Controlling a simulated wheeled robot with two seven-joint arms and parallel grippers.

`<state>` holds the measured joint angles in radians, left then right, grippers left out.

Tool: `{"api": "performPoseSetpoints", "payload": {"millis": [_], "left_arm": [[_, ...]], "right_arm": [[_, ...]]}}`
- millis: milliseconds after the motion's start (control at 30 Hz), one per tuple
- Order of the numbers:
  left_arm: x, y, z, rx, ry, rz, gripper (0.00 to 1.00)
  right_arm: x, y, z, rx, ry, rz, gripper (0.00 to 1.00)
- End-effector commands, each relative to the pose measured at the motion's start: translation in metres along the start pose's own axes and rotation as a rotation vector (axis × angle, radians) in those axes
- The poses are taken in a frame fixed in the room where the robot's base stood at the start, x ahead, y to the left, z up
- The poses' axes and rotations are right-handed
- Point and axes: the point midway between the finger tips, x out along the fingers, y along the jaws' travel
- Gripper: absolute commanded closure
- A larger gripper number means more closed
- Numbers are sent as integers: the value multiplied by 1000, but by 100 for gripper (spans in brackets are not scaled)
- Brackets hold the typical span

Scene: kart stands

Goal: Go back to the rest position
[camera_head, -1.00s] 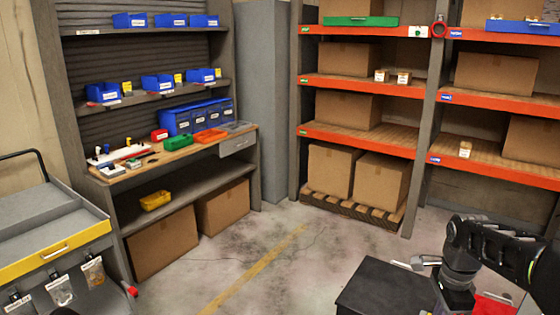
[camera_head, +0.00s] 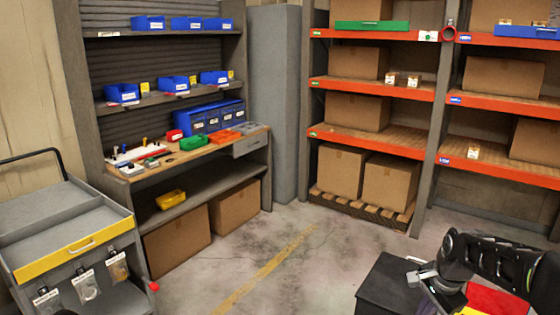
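My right arm comes in from the right edge at the lower right of the head view. Its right gripper (camera_head: 424,272) is at the arm's end, above and beside a black box-like surface. It is small and partly hidden by its own links, so I cannot tell whether the fingers are open or shut. I see nothing clearly held in it. My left gripper and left arm are not in view.
A grey cart (camera_head: 60,225) with a yellow front stands at the left. A workbench (camera_head: 190,157) with bins stands behind it. Orange-edged shelves (camera_head: 372,144) with cardboard boxes are at the back. A red surface (camera_head: 497,299) lies under my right arm. The middle floor is clear.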

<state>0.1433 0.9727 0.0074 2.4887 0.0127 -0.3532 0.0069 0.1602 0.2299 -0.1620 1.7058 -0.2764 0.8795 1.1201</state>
Motion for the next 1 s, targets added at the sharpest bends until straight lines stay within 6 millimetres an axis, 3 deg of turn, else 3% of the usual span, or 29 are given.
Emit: {"api": "performPoseSetpoints", "payload": {"millis": [167, 267, 367, 500, 600, 700, 833, 900, 1000], "left_arm": [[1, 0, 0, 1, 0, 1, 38], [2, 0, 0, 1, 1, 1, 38], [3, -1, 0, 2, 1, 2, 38], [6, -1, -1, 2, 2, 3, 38], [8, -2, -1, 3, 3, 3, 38], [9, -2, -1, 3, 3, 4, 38], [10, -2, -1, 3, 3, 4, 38], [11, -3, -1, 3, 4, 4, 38], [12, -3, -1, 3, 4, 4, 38]], "right_arm": [[53, -20, 36, -274, -9, -111, 100], [95, -23, 73, -458, -17, -171, 100], [147, -9, 126, -655, -34, -223, 100], [212, 40, 210, -898, -73, -264, 100], [242, 93, 266, -1017, -123, -260, 100], [257, 149, 314, -1083, -197, -233, 100], [262, 209, 356, -1098, -313, -175, 100], [263, 230, 370, -1104, -362, -150, 100], [265, 247, 382, -1111, -401, -131, 100]]}}
